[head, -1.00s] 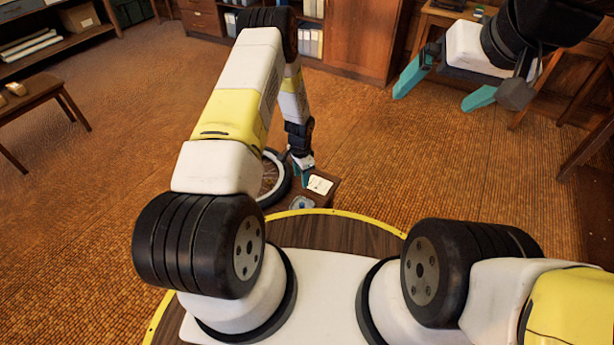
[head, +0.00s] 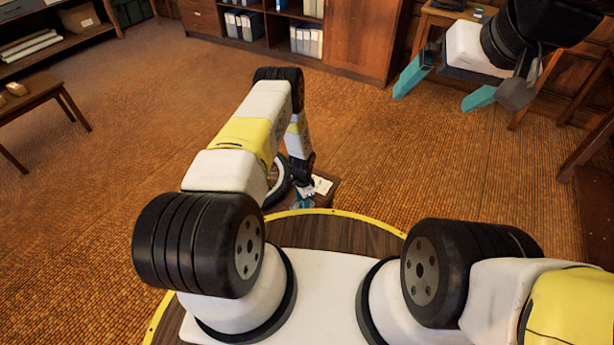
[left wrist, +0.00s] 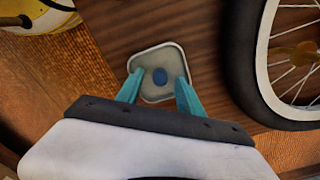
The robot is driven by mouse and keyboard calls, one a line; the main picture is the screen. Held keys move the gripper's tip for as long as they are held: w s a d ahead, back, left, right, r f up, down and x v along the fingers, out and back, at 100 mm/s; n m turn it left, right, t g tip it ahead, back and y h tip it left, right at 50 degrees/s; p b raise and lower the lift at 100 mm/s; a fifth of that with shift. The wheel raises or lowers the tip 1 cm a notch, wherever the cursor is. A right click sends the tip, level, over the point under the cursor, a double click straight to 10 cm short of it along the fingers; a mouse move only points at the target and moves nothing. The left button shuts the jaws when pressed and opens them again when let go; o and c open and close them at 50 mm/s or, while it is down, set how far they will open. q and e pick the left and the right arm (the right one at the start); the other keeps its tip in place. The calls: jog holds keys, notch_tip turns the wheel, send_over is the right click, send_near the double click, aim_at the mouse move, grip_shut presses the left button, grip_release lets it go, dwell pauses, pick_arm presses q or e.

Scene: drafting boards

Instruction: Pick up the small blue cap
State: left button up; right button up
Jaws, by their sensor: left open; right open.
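The small blue cap (left wrist: 160,76) lies in a pale grey dish (left wrist: 147,58) on a dark wooden surface (left wrist: 110,22), in the left wrist view. My left gripper (left wrist: 158,84) is open, its teal fingers on either side of the cap and over the dish. I cannot tell how high the fingertips are above it. In the head view my left gripper (head: 303,200) is small and low over the wooden stand, and the cap is hidden. My right gripper (head: 440,92) is open and empty in the air at the upper right.
A spoked wheel with a black tyre (left wrist: 237,50) stands or lies close to the right of the dish. A white card (head: 322,185) lies on the wooden stand (head: 326,199). A small table (head: 38,105) is at far left. Open carpet surrounds the stand.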

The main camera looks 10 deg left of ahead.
pick_arm(q)
grip_shut()
dwell(0.3)
notch_tip(320, 180, up, 10)
dwell(0.5)
